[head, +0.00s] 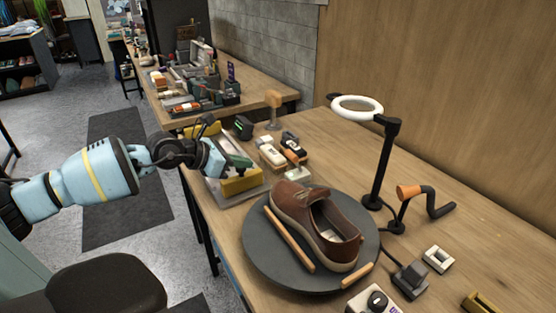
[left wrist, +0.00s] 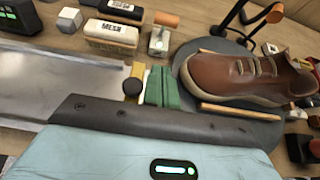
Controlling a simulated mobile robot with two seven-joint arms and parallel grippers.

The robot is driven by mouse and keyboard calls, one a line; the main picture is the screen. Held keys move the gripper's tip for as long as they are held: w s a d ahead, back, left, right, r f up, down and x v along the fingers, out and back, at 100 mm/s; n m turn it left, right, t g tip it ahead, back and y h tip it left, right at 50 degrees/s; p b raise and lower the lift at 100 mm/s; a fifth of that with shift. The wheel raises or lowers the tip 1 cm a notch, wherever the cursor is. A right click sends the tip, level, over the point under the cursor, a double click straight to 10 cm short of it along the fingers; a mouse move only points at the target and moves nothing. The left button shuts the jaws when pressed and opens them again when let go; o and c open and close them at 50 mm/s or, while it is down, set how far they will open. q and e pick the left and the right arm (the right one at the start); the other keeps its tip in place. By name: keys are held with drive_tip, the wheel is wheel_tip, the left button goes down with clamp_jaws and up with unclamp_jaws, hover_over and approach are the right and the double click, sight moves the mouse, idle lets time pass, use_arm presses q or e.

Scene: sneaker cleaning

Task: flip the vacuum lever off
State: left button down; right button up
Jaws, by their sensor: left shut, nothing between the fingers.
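My left gripper (head: 238,161) reaches in from the left over the metal tray (head: 211,191) at the table's near left edge. Its green fingers, also in the left wrist view (left wrist: 161,88), are together with nothing between them. A yellow block (head: 241,183) is just below the fingers. In the left wrist view a yellow piece (left wrist: 138,73) with a round black knob (left wrist: 133,86) shows close beside the fingers. It may be the lever; I cannot tell its position or whether the fingers touch it. My right gripper is not in view.
A brown shoe (head: 316,224) rests on a dark round turntable (head: 265,262) with wooden sticks. Brushes (head: 272,155) and a black device (head: 243,127) stand behind the tray. A ring lamp (head: 357,107) and an orange-tipped black hose (head: 437,205) rise at the right.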

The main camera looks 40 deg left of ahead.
sight(288, 157)
use_arm(q)
drive_tip(key=x, duration=0.7)
drive_tip(key=shift+w+d, duration=0.2)
drive_tip(key=shift+w, duration=0.2)
drive_tip(key=w, duration=0.2)
drive_tip(key=w+d+r+p, duration=0.1)
drive_tip(key=shift+w+d, duration=0.1)
drive_tip(key=shift+w, duration=0.05)
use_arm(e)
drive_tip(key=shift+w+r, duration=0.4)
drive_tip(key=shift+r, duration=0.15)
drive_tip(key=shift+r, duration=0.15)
use_arm(q)
drive_tip(key=shift+w+r+p, duration=0.2)
drive_tip(key=shift+r+p, duration=0.15)
drive_tip(key=shift+p, duration=0.1)
drive_tip(key=shift+d+g+y, duration=0.1)
drive_tip(key=shift+g+y, duration=0.2)
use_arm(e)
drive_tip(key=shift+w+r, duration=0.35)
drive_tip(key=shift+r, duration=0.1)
